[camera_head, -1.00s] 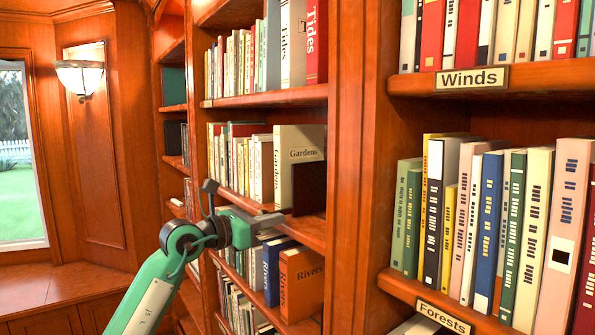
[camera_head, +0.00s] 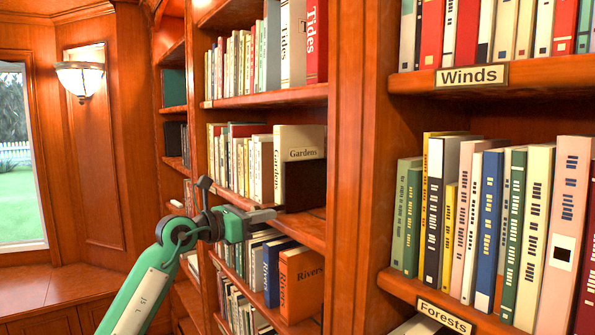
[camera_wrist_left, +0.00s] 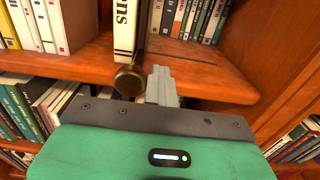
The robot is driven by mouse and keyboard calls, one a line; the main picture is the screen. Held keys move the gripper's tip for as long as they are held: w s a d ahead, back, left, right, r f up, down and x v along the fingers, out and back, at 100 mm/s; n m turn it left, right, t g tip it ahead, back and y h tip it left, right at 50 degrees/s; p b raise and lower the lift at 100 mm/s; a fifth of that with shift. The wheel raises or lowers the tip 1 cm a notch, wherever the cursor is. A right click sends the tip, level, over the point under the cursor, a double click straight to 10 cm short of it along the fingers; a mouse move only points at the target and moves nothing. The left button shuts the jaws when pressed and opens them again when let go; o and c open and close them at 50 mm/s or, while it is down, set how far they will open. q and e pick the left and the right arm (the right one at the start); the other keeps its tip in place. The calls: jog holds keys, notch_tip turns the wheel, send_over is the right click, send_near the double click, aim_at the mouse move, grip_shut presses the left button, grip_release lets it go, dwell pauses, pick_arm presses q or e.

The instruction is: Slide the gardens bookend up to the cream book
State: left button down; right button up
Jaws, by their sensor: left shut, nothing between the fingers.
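The cream Gardens book (camera_head: 300,142) stands upright at the right end of the row on the middle shelf; its spine also shows in the left wrist view (camera_wrist_left: 125,28). The dark brown gardens bookend (camera_head: 306,186) stands on its right side, partly covering its cover. In the left wrist view a brass-brown round knob (camera_wrist_left: 128,80), apparently on the bookend, sits in front of the spine's foot. My left gripper (camera_head: 270,215) is shut and empty at the shelf's front edge, its fingertips (camera_wrist_left: 160,78) just right of the knob. Whether bookend and book touch, I cannot tell.
The shelf (camera_head: 300,228) is bare to the right of the bookend, up to a wooden upright (camera_head: 350,180). An orange Rivers book (camera_head: 301,285) stands on the shelf below, and a red Tides book (camera_head: 316,40) on the shelf above.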

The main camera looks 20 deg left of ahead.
pick_arm(q)
jog(key=w+a, duration=0.4)
jog(key=a, duration=0.1)
jog(key=shift+w+a, duration=0.15)
jog(key=shift+a, duration=0.1)
pick_arm(e)
jog(key=shift+f, duration=0.3)
dwell(1.0)
pick_arm(q)
jog(key=shift+s+d, duration=0.6)
jog(key=shift+d, duration=0.2)
jog(key=shift+s+d, duration=0.6)
jog(key=shift+d, duration=0.15)
pick_arm(e)
jog(key=shift+r, duration=0.15)
pick_arm(q)
jog(key=b+v, duration=0.5)
jog(key=v, duration=0.8)
jog(key=shift+s+a+b, duration=0.25)
jog(key=shift+s+b, duration=0.05)
pick_arm(e)
jog(key=f, duration=0.1)
jog(key=w+f, duration=0.1)
jog(key=f, duration=0.1)
jog(key=w+f, duration=0.1)
jog(key=shift+a+f, duration=0.15)
jog(key=shift+f, duration=0.25)
